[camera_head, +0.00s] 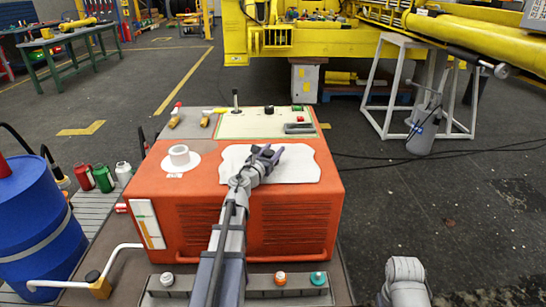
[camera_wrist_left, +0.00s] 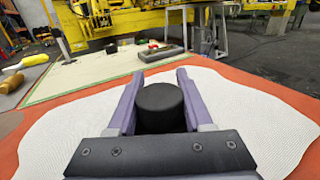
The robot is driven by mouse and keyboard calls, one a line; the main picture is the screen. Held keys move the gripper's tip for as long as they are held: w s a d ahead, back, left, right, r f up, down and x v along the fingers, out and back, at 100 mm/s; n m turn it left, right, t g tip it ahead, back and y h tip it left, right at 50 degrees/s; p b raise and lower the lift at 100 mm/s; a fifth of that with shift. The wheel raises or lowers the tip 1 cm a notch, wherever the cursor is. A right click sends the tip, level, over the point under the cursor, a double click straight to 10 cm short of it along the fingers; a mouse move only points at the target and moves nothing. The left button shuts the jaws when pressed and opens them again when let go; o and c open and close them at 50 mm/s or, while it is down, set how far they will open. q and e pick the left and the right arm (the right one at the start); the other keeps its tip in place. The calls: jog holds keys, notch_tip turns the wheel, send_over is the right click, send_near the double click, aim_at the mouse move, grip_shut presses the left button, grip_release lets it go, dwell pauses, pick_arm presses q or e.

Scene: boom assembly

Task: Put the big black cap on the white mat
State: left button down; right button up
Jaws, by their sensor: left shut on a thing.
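The big black cap (camera_wrist_left: 160,104) is a dark cylinder between the purple fingers of my left gripper (camera_wrist_left: 161,76) in the left wrist view. The gripper is shut on it. In the head view my left gripper (camera_head: 268,153) is over the white mat (camera_head: 305,168), which lies on top of the orange box; the cap is hardly distinguishable there. The mat (camera_wrist_left: 258,112) spreads on both sides of the fingers in the wrist view. I cannot tell whether the cap touches the mat. Only a link of my right arm shows at bottom right; its gripper is out of view.
A white ring on a white base (camera_head: 180,157) stands left of the mat on the orange box (camera_head: 240,215). A pale green board (camera_head: 265,124) with small parts lies behind. A blue drum (camera_head: 40,225) stands at left.

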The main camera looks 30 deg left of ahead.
pick_arm(q)
jog(key=shift+f, duration=0.15)
jog(key=shift+c, duration=1.5)
grip_release()
